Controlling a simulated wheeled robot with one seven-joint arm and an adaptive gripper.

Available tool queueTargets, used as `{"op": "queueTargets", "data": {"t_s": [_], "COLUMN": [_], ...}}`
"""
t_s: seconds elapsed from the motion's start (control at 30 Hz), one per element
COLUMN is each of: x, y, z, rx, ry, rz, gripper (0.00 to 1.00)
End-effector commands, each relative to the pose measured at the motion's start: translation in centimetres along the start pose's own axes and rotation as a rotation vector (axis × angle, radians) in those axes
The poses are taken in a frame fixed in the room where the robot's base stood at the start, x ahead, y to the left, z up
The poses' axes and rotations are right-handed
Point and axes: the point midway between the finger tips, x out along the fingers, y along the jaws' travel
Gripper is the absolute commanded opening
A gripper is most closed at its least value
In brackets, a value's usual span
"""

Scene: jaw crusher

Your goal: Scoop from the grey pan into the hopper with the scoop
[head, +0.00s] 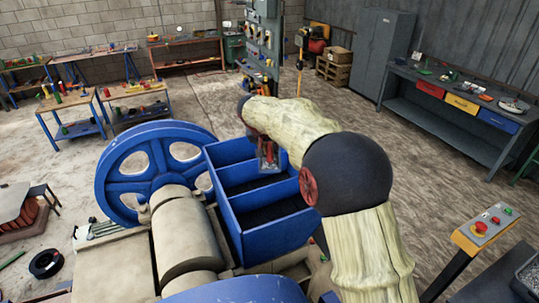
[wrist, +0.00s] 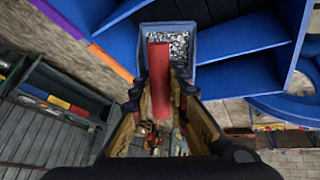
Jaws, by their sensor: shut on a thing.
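The scoop shows in the wrist view as a blue-grey tray (wrist: 192,29) with a red handle (wrist: 158,82). Grey gravel lies in it. My gripper (wrist: 160,100) is shut on the red handle. In the head view my gripper (head: 268,155) is over the far part of the blue hopper (head: 231,222), which has open compartments split by dividers. The hopper's blue walls (wrist: 240,38) are beside and below the scoop in the wrist view. A pan of grey gravel (head: 514,290), cut off by the frame, is at the lower right.
A blue flywheel (head: 110,180) and a beige drum (head: 185,235) stand left of the hopper. A control post with red and green buttons (head: 482,229) is at the right. A workbench with coloured drawers (head: 461,104) stands behind it. The floor between is clear.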

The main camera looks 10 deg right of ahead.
Motion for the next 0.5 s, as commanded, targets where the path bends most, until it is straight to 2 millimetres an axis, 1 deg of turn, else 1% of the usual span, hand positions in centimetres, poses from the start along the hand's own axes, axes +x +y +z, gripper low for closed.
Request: {"op": "queueTargets", "data": {"t_s": [0.5], "x": [-0.25], "y": [-0.02], "z": [0.93], "rx": [0.017], "ry": [0.095], "rz": [-0.002], "gripper": [0.00]}}
